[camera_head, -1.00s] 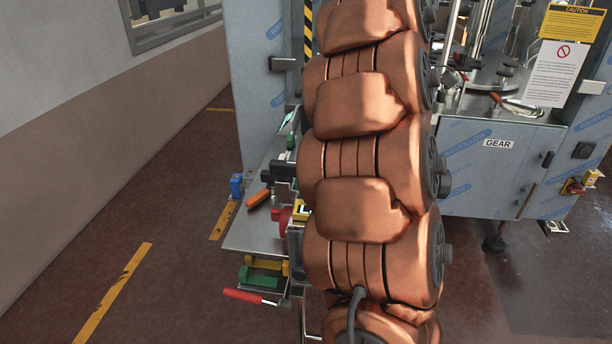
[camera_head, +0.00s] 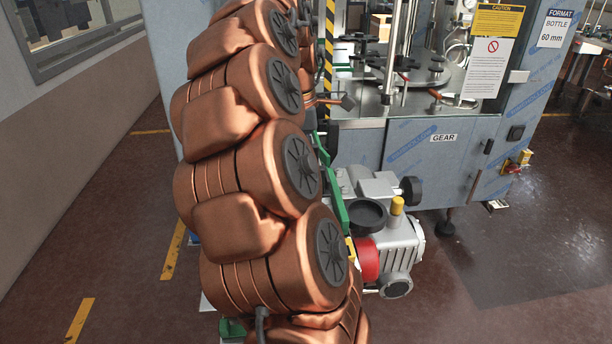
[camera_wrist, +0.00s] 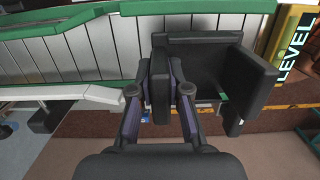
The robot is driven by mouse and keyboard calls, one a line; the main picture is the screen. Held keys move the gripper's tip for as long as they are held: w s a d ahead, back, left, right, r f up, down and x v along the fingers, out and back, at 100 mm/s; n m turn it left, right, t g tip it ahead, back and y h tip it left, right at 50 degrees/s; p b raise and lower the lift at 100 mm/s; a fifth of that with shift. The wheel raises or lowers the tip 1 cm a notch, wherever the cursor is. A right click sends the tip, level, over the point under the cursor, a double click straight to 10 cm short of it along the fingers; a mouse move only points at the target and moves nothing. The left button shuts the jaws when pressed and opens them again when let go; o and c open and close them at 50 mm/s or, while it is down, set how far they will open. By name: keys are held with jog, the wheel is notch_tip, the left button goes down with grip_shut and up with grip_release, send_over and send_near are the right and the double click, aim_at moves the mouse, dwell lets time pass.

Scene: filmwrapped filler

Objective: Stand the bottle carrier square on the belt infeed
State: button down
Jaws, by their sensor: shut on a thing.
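In the wrist view my gripper (camera_wrist: 159,92) is shut on a dark upright part of a black piece, likely the bottle carrier (camera_wrist: 200,58). The carrier has a long back wall and a thick slab (camera_wrist: 240,72) reaching right. Its underside is hidden, and I cannot tell whether it touches anything below. Behind it runs a pale slatted surface with green rails (camera_wrist: 195,7), which looks like the belt. In the head view my copper arm hides much of the belt area; a green rail (camera_head: 332,187) shows beside it. I cannot make out the gripper or carrier there.
A grey pump-like motor (camera_head: 398,245) with a red part and yellow cap stands right of my arm. Behind is the machine cabinet marked GEAR (camera_head: 435,165). A yellow LEVEL sign (camera_wrist: 292,48) is close to the carrier's right. Floor at the right is open.

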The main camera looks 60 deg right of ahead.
jog(key=shift+f+p, duration=0.55)
jog(key=shift+f, duration=2.15)
jog(key=c, duration=1.1)
grip_release()
jog(key=shift+c, duration=0.2)
jog(key=shift+w+r, duration=0.15)
jog(key=shift+r, duration=0.4)
jog(key=shift+w+a+r+b, duration=0.15)
jog(key=shift+r+b, duration=0.25)
jog(key=shift+r, duration=1.4)
jog(key=shift+w+a+r+b, duration=0.15)
jog(key=shift+r+b, duration=0.3)
jog(key=shift+r, duration=1.4)
jog(key=shift+w+a+r+b, duration=0.15)
jog(key=shift+r+b, duration=0.25)
jog(key=shift+r, duration=1.4)
jog(key=shift+s, duration=0.15)
